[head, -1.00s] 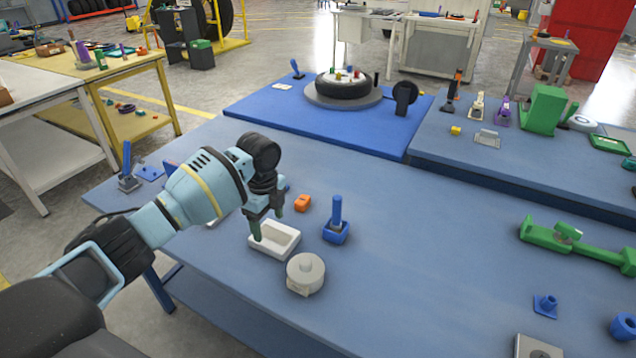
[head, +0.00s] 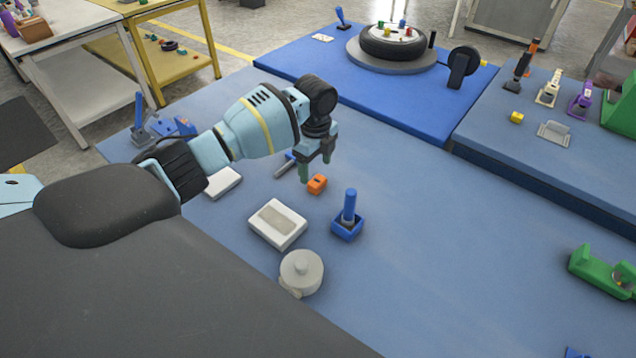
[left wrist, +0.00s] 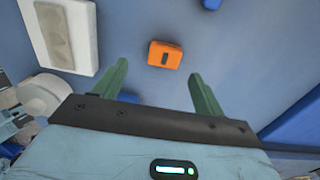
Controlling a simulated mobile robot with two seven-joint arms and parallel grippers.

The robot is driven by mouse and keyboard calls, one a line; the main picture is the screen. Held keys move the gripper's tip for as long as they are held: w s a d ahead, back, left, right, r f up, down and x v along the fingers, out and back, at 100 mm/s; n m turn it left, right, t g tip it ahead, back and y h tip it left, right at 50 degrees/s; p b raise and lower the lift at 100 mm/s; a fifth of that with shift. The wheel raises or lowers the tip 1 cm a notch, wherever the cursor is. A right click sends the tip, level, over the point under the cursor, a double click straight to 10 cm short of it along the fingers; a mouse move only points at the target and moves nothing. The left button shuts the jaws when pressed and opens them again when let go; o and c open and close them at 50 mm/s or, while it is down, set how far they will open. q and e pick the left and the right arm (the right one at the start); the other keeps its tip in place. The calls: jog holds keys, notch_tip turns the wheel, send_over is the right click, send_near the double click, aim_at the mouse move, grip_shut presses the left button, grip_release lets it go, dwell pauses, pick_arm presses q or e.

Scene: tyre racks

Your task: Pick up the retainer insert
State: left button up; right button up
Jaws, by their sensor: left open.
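A small orange block with a dark slot (head: 317,184), which I take to be the retainer insert, lies on the blue table. In the left wrist view the orange block (left wrist: 165,54) sits ahead of the fingertips, between their lines. My left gripper (head: 316,166) is open and empty, with its green fingers above and close to the block. Its fingers also show in the left wrist view (left wrist: 158,72), apart and not touching the block. My right gripper is not in view.
A white tray (head: 259,236), a grey round part (head: 301,271) and a blue holder with an upright peg (head: 347,228) stand near the block. The table to the right is largely clear.

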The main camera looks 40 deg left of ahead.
aim_at(317, 180)
pick_arm(q)
jog(key=shift+f, duration=0.55)
jog(key=shift+w+f, duration=0.15)
jog(key=f, duration=0.5)
jog(key=shift+w, duration=0.2)
jog(key=shift+r, duration=0.1)
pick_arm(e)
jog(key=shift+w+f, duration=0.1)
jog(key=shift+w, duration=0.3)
pick_arm(q)
jog(key=c, duration=1.1)
jog(key=shift+o, duration=0.2)
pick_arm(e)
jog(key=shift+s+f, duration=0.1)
pick_arm(q)
jog(key=shift+r, duration=0.1)
